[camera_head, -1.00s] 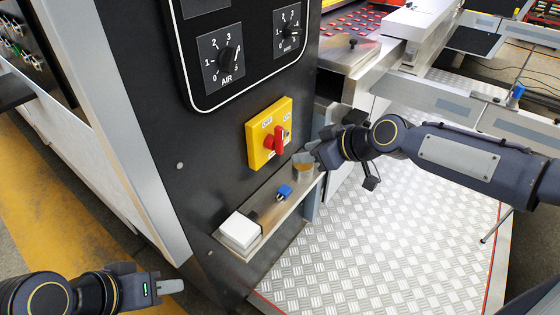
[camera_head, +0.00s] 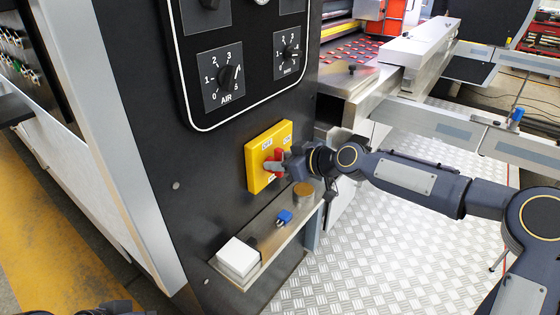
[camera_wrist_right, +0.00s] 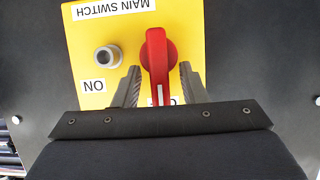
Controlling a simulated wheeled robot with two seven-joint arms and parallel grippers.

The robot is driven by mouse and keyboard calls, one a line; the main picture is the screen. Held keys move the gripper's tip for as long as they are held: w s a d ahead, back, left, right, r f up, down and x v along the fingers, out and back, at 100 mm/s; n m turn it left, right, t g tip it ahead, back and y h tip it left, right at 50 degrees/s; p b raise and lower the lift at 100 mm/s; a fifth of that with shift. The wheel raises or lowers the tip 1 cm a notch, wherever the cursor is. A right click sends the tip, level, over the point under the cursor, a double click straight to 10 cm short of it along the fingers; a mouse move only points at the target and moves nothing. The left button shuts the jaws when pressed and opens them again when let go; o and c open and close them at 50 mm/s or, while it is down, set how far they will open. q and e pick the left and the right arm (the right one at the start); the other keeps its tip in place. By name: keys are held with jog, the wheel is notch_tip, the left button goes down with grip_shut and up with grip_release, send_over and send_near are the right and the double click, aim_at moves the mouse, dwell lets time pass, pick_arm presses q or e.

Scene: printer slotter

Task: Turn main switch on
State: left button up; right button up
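The main switch is a red knob (camera_head: 278,156) on a yellow plate (camera_head: 256,178) on the black machine panel. In the right wrist view the plate (camera_wrist_right: 88,50) appears upside down with its MAIN SWITCH label, and the knob (camera_wrist_right: 156,50) stands upright in the picture. The knob's white mark points at a partly hidden label, away from the ON label (camera_wrist_right: 94,86). My right gripper (camera_wrist_right: 158,74) is open, one finger on each side of the knob. The left finger has a clear gap; the right one is very close. Of my left arm only a dark sliver shows at the bottom edge.
Below the switch a metal ledge (camera_head: 268,236) carries a white box (camera_head: 238,258), a blue item (camera_head: 284,217) and a brass-coloured round piece (camera_head: 303,189). The AIR dial (camera_head: 228,76) is above. A grey round button (camera_wrist_right: 107,56) sits beside the knob.

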jog(key=c, duration=0.6)
jog(key=f+m+g+y, duration=0.1)
jog(key=m+y, duration=0.1)
jog(key=m, duration=0.2)
jog(key=w+d+f+m+g+y, duration=0.1)
jog(key=m+y, duration=0.1)
jog(key=m, duration=0.3)
jog(key=w+m+g+y+b, duration=0.1)
jog(key=m+g+y, duration=0.1)
jog(key=m, duration=0.2)
jog(key=shift+d+f+y, duration=0.3)
jog(key=shift+f, duration=0.1)
dwell(0.4)
jog(key=shift+m, duration=0.3)
jog(key=o, duration=0.6)
